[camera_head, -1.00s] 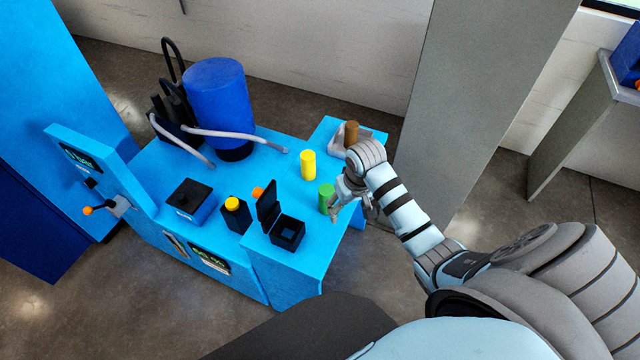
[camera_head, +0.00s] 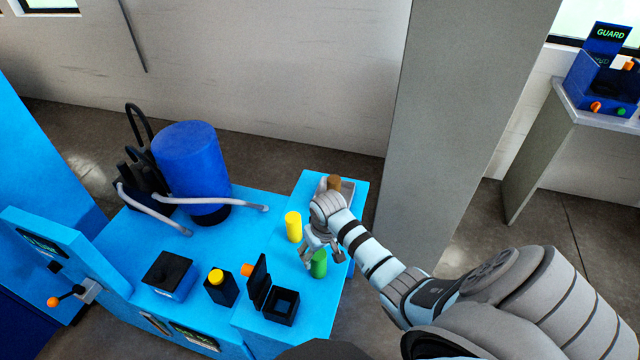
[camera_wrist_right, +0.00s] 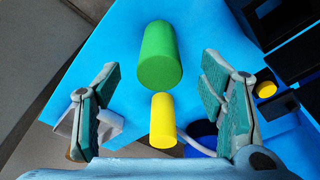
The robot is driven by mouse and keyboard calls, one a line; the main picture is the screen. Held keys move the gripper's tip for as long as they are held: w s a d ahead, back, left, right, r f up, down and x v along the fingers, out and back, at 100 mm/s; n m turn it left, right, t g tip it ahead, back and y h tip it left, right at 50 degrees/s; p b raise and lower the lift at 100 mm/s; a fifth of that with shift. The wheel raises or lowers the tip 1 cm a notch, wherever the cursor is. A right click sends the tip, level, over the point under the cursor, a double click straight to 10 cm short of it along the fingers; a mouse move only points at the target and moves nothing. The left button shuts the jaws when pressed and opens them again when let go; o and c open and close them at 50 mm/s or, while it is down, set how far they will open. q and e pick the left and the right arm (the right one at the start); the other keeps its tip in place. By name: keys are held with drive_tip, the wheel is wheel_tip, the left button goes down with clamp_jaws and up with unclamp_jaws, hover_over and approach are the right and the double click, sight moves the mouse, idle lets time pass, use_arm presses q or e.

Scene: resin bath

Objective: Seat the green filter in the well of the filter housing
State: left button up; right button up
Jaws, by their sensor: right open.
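The green filter (camera_head: 319,265) is a green cylinder standing upright on the blue bench near its right edge. In the right wrist view the green filter (camera_wrist_right: 158,55) appears ahead of and between two spread fingers. My right gripper (camera_head: 322,254) is open and empty, with its fingers near the filter's top; I cannot tell whether they touch it. A black open box (camera_head: 281,307) with a raised lid, apparently the filter housing, stands left of and nearer than the filter. Its square well looks dark and empty. My left gripper is not in view.
A yellow cylinder (camera_head: 293,227) stands close behind the filter. A brown cylinder (camera_head: 334,183) sits in a grey holder at the back. A yellow-capped black block (camera_head: 220,287), a black-topped box (camera_head: 170,273) and a blue drum (camera_head: 191,170) with grey hoses stand leftward.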

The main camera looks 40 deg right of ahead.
sight(318, 254)
drive_tip(key=f, duration=0.1)
drive_tip(key=w+f, duration=0.1)
drive_tip(key=shift+f, duration=0.3)
drive_tip(key=shift+w+d+f+b, duration=0.15)
drive_tip(key=shift+w+f+b, duration=0.15)
drive_tip(key=shift+w+f, duration=0.35)
drive_tip(key=shift+s, duration=0.15)
drive_tip(key=shift+s+r, duration=0.15)
drive_tip(key=shift+s, duration=0.05)
drive_tip(key=shift+c, duration=1)
drive_tip(key=shift+s+r, duration=0.15)
drive_tip(key=shift+s, duration=0.15)
drive_tip(key=c, duration=0.7)
drive_tip(key=shift+c, duration=1.3)
drive_tip(key=shift+w, duration=0.1)
drive_tip(key=shift+c, duration=0.8)
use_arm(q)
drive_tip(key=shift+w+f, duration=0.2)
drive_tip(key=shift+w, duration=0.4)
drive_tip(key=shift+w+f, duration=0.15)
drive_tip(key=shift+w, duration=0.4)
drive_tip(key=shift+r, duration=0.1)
use_arm(e)
drive_tip(key=shift+r, duration=0.1)
